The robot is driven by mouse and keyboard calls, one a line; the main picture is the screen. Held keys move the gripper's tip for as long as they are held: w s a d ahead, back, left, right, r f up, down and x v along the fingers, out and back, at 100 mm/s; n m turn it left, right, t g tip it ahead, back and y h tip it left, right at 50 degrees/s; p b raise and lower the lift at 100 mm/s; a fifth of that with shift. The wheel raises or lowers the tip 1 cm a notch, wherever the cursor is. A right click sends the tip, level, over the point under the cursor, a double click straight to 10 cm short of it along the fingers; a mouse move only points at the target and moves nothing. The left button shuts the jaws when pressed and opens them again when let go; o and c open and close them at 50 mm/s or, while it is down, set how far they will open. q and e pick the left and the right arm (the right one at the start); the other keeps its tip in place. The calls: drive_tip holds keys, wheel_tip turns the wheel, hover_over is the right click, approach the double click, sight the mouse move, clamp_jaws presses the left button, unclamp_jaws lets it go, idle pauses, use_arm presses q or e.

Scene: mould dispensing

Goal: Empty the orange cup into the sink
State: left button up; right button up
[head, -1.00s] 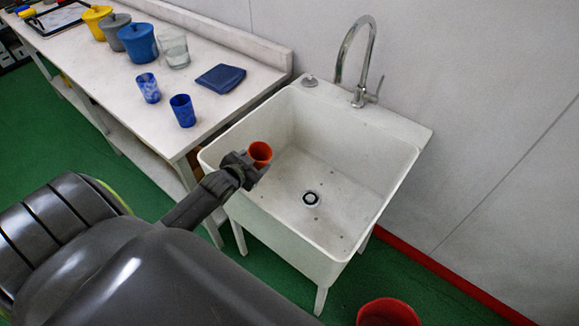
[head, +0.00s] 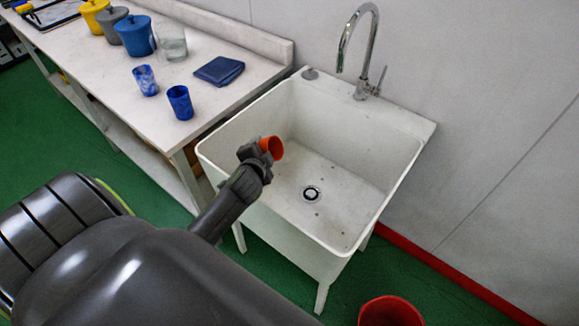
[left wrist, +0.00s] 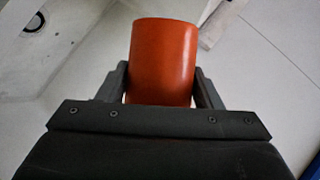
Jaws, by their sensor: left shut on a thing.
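The orange cup (head: 272,147) is held over the left side of the white sink (head: 408,160), tilted with its mouth toward the right. My left gripper (head: 258,150) is shut on it. In the left wrist view the orange cup (left wrist: 162,62) sits between the two fingers of the left gripper (left wrist: 160,88). The inside of the cup is hard to make out, and no falling contents show. The drain (head: 312,194) lies in the sink floor, right of and below the cup. My right gripper is not in view.
A curved metal tap (head: 350,40) stands at the sink's back edge. The white table (head: 110,85) at left holds two blue cups (head: 180,102), a folded blue cloth (head: 219,70), a glass and lidded pots. A red bin (head: 390,312) stands on the floor in front.

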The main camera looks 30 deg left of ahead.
use_arm(q)
drive_tip(key=shift+d+f+b, duration=0.1)
drive_tip(key=shift+f+b, duration=0.25)
drive_tip(key=shift+f, duration=0.15)
drive_tip(key=shift+w+r+m+y, duration=0.1)
drive_tip(key=shift+r+m+y, duration=0.3)
drive_tip(key=shift+m+y, duration=0.15)
drive_tip(key=shift+d+r+m+y+b, duration=0.1)
drive_tip(key=shift+r+m+y+b, duration=0.15)
drive_tip(key=shift+m+b, duration=0.15)
drive_tip(key=shift+d, duration=0.1)
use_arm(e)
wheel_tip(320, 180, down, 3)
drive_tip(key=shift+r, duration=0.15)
use_arm(q)
drive_tip(key=shift+w+d+r+m+b, duration=0.1)
drive_tip(key=shift+d+r+m+b, duration=0.15)
drive_tip(key=shift+d+b, duration=0.15)
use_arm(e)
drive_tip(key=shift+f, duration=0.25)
use_arm(q)
drive_tip(key=shift+d+r+m+y+b, duration=0.1)
drive_tip(key=shift+d+m+y+b, duration=0.2)
drive_tip(key=shift+y, duration=0.1)
drive_tip(key=shift+w+m, duration=0.1)
drive_tip(key=shift+m, duration=0.2)
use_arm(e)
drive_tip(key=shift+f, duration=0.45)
